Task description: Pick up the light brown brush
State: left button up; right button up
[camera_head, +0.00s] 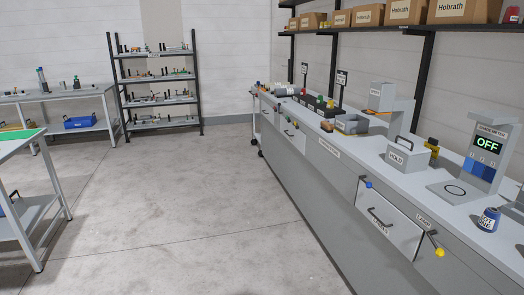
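I cannot make out a light brown brush for certain. A small orange-brown object (327,126) lies on the long grey counter (400,181), left of an open grey bin (351,124); it is too small to tell what it is. Neither of my grippers shows in the head view.
The counter runs along the right, with a box marked HOLD (407,158), a device reading OFF (485,150) and a blue can (489,219). A drawer (389,222) is in its front. A shelf rack (158,90) and tables stand left. The middle floor is clear.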

aim_at(326, 126)
jog(key=i, duration=1.15)
jog(key=i+z, duration=0.1)
jog(key=i, duration=1.05)
jog(key=i+j, duration=0.2)
jog(key=i, duration=0.9)
